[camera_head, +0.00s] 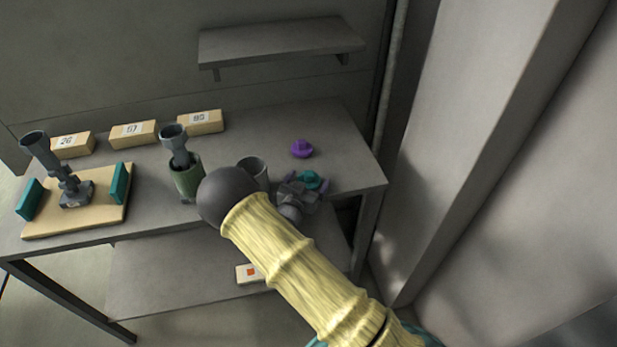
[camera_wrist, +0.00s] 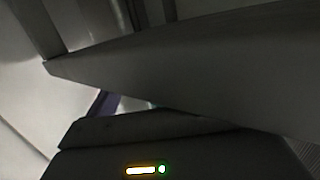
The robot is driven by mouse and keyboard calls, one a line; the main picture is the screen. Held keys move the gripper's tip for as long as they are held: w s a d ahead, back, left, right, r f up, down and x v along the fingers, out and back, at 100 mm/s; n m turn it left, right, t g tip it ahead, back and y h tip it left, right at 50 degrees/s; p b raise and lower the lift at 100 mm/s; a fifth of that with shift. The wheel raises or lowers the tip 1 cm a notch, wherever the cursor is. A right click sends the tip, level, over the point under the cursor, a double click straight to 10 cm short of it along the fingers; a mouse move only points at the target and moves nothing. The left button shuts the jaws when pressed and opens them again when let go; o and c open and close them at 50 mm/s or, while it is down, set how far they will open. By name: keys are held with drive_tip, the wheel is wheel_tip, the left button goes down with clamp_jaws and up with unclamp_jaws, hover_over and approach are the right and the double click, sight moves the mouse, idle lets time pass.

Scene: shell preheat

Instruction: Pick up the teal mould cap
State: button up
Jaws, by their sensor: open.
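The teal mould cap (camera_head: 311,179) lies near the right front part of the bench, partly hidden by my gripper. My gripper (camera_head: 304,184) is open, with purple fingers showing at its sides. It is at the near side of the cap and overlaps it in the head view. I cannot tell whether the cap is between the fingers or whether they touch it. The wrist view shows part of a purple finger (camera_wrist: 98,104) and my dark gripper body, but no clear sight of the cap.
A purple cap (camera_head: 301,149) lies just behind the teal one. A grey cup (camera_head: 254,168) stands left of my gripper, partly behind my arm. A green holder (camera_head: 188,178) stands farther left. A wall shelf (camera_head: 280,42) hangs above; a pale wall panel stands right.

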drive_tip(key=x, duration=0.2)
drive_tip(key=shift+w+d, duration=0.15)
drive_tip(key=shift+w, duration=0.2)
drive_tip(key=shift+c, duration=0.2)
drive_tip(key=c, duration=1)
